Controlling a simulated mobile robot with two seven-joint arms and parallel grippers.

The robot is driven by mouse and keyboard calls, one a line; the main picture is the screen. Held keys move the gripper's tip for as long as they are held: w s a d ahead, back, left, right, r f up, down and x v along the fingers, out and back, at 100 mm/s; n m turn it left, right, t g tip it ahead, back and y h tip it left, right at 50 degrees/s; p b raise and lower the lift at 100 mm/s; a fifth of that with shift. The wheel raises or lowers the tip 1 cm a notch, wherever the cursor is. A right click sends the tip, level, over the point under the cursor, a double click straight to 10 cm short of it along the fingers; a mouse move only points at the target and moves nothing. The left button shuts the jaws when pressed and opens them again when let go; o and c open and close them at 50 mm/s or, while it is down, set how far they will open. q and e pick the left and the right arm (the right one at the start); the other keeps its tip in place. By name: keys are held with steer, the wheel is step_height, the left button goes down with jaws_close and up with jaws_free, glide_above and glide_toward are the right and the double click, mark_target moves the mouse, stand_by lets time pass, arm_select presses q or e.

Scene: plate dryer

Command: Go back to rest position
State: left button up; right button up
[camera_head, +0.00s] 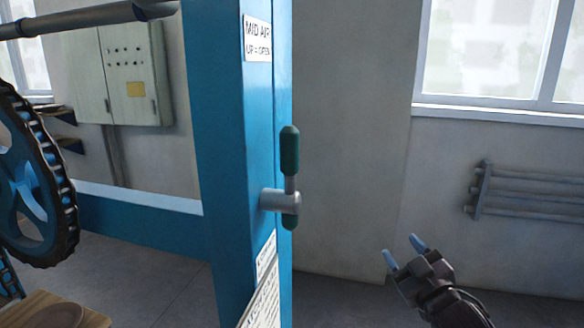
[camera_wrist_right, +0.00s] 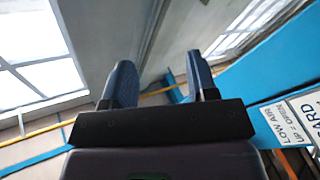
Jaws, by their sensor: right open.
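My right gripper (camera_head: 403,252) is open and empty at the lower right of the head view, to the right of the blue post and apart from it. Its two blue fingers also show spread apart in the right wrist view (camera_wrist_right: 160,84), with nothing between them. A valve lever with a dark green handle (camera_head: 290,150) sits on the blue post (camera_head: 232,150) in the head view, its handle pointing up. A label reading "MID AIR UP = OPEN" (camera_head: 257,38) is above it. My left gripper is not in view.
A large toothed blue wheel (camera_head: 25,185) stands at the left, with a wooden surface (camera_head: 30,308) below it. A grey cabinet (camera_head: 128,75) and a pipe rack (camera_head: 530,190) are on the walls. Labels reading "LOW AIR" (camera_wrist_right: 280,122) show in the wrist view. The space around my right gripper looks free.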

steer(key=s+d+f+m+g+h, duration=0.25)
steer(key=s+f, duration=0.35)
steer(key=f, duration=0.4)
steer(key=s+d+f+m+g+h, duration=0.1)
steer(key=s+f+m+g, duration=0.15)
steer(key=s+f, duration=0.65)
steer(key=s+d+f+m+g+h, duration=0.1)
steer(key=s+d+f+m+g, duration=0.1)
steer(key=s+f, duration=1.2)
steer(key=shift+s+m+g, duration=0.4)
steer(key=shift+s+g, duration=0.15)
steer(key=shift+g, duration=0.15)
steer(key=shift+h, duration=0.25)
steer(key=shift+c, duration=1)
